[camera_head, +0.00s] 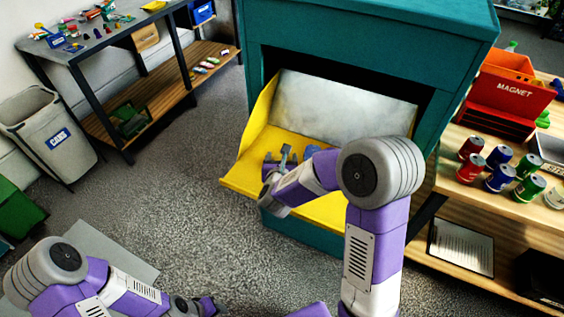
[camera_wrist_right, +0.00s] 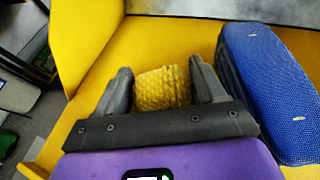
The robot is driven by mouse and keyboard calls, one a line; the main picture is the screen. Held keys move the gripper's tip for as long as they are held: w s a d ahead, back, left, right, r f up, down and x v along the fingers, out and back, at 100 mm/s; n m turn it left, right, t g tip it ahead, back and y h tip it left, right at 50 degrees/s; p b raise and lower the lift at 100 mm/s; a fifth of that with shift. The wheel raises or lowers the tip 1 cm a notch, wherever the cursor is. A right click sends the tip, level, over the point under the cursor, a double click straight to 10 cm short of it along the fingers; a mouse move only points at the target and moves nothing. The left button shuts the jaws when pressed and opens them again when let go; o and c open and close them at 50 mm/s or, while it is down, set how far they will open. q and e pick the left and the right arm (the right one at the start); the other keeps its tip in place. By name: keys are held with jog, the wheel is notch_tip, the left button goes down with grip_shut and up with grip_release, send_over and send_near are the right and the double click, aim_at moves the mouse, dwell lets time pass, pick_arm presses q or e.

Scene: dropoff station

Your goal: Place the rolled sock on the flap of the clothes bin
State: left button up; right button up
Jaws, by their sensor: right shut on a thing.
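The teal clothes bin (camera_head: 360,32) stands in the middle of the head view with its yellow flap (camera_head: 240,180) open. The flap also fills much of the right wrist view (camera_wrist_right: 165,40). My right gripper (camera_head: 280,158) is over the flap's left part. In the right wrist view its dark fingers (camera_wrist_right: 161,78) are shut on the rolled sock (camera_wrist_right: 160,92), a mustard-yellow knit roll. I cannot tell whether the sock touches the flap. In the head view the sock is not clearly visible. My left gripper (camera_head: 195,306) is low at the bottom left, its fingers unclear.
A blue textured item (camera_wrist_right: 265,90) lies on the flap right of my right gripper. A wooden shelf with coloured cans (camera_head: 500,178) and a red magnet box (camera_head: 510,95) stands right. A grey cans bin (camera_head: 45,130) and a workbench (camera_head: 85,48) stand left.

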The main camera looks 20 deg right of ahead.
jog(key=shift+f, duration=0.15)
jog(key=shift+f, duration=0.2)
jog(key=o, duration=1)
jog(key=shift+r, duration=0.1)
jog(key=shift+r, duration=0.2)
jog(key=p+v, duration=0.1)
jog(key=v, duration=0.7)
jog(key=shift+s+a+r, duration=0.15)
jog(key=shift+s+a, duration=0.1)
jog(key=shift+s, duration=0.05)
jog(key=shift+b+v, duration=0.55)
jog(key=shift+v, duration=0.4)
jog(key=shift+s+a+r, duration=0.1)
jog(key=shift+s+a, duration=0.15)
jog(key=shift+s, duration=0.3)
